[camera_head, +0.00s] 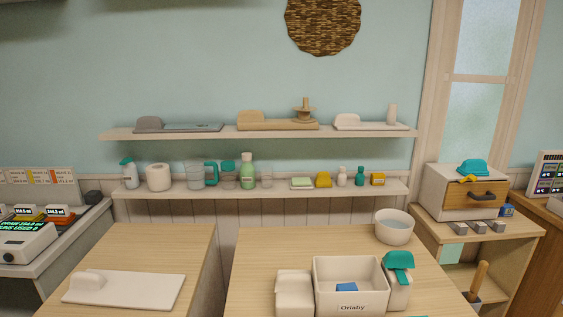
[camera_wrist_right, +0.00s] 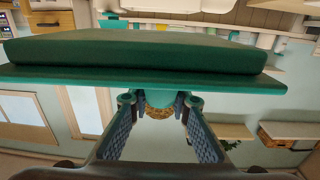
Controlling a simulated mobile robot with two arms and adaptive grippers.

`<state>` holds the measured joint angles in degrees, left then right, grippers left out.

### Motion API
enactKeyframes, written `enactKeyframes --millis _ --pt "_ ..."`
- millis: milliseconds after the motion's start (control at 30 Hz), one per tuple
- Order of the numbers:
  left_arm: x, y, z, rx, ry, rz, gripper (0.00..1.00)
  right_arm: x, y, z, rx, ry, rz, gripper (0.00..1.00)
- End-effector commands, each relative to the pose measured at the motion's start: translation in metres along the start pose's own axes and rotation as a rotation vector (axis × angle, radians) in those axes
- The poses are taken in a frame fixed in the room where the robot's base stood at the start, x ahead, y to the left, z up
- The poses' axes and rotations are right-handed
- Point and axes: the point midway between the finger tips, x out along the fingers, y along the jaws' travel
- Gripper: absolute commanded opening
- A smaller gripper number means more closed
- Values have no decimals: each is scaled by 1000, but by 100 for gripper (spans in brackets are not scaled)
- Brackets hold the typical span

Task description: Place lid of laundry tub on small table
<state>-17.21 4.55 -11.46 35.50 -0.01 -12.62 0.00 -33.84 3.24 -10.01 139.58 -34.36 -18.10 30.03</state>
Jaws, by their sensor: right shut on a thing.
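In the right wrist view a large flat dark green lid (camera_wrist_right: 140,55) spans the top of the picture, with a thinner rim along its lower side. My right gripper (camera_wrist_right: 160,103) is shut on a teal knob of the lid, between its two fingertips. The lid hides much of what lies beyond it. In the head view neither gripper shows. A wooden table (camera_head: 270,262) stands at front centre and another wooden table (camera_head: 185,245) at left; I cannot tell which is the small table. No laundry tub can be made out with certainty.
The centre table bears a white box (camera_head: 352,307) marked Orlaby, a white bowl (camera_head: 393,227) and a teal-capped container (camera_head: 397,290). A white board (camera_head: 140,291) lies on the left table. Two wall shelves hold bottles and boards. A drawer unit (camera_head: 440,190) stands at right.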

Motion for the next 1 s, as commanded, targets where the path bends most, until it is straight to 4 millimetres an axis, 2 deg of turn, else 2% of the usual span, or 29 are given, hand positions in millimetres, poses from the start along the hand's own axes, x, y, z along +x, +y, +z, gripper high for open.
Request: enactKeyframes --millis 567,767,1000 --pt "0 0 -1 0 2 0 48 1 -2 0 -1 2 -10 0" --pt "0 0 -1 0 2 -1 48 1 -13 -2 -4 3 -88 0" --pt "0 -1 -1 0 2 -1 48 1 -38 -5 -7 3 -246 0"
